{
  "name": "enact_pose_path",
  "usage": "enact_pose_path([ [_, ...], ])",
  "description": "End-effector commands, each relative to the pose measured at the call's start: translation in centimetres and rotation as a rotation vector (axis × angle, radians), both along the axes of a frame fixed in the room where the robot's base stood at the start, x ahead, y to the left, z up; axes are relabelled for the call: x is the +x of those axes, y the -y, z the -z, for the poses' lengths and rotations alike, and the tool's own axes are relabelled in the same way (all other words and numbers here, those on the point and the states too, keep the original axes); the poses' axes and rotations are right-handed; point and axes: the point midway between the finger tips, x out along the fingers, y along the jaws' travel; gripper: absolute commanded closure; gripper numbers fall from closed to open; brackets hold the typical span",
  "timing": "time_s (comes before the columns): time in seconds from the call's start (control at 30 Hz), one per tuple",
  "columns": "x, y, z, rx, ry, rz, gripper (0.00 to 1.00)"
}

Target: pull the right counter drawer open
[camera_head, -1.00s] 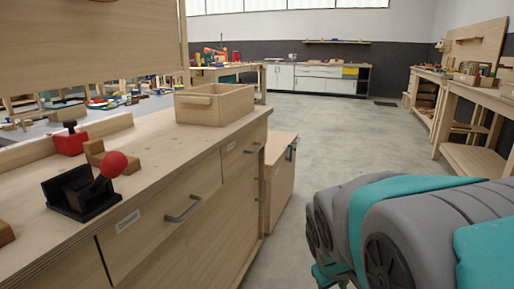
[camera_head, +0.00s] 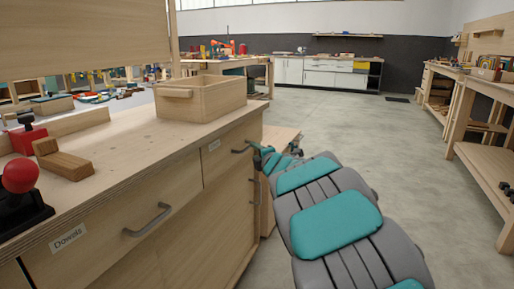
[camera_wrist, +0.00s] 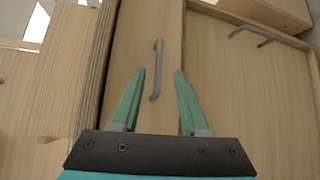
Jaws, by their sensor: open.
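The right counter drawer (camera_head: 222,158) is shut, its pale wood front flush with the counter. It has a small label and a grey bar handle (camera_head: 241,150). In the wrist view the drawer front (camera_wrist: 140,30) fills the upper middle. Its handle (camera_wrist: 157,65) lines up between my fingertips. My gripper (camera_wrist: 159,73) is open, with one green finger on each side of the handle in the picture. I cannot tell whether the fingers touch it. In the head view my gripper (camera_head: 262,152) is small beside that handle, partly hidden by my arm.
The left drawer, labelled Dowels (camera_head: 110,230), is shut, with its own handle (camera_head: 148,220). An open wooden box (camera_head: 205,98) stands on the counter above the right drawer. Another handle (camera_wrist: 250,35) is on a neighbouring front. Open floor (camera_head: 350,130) lies to the right.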

Motion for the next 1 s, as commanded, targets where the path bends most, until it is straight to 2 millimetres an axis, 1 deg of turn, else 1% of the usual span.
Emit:
enact_pose_path([
  [0.17, 0.7, -0.4, -0.1, 0.002, 0.002, 0.0, 0.55],
  [0.27, 1.5, -0.7, 0.0, 0.004, 0.001, 0.0, 0.55],
  [0.4, 2.9, -1.2, 0.5, 0.003, -0.004, 0.003, 0.55],
  [0.5, 4.0, -1.8, 0.4, 0.003, 0.001, 0.001, 0.55],
  [0.7, 6.0, -2.7, 0.8, 0.004, -0.003, 0.003, 0.55],
  [0.83, 6.7, -2.9, 0.8, 0.004, -0.001, 0.005, 0.55],
  [1.0, 6.9, -3.0, 0.9, 0.003, -0.002, 0.006, 0.55],
])
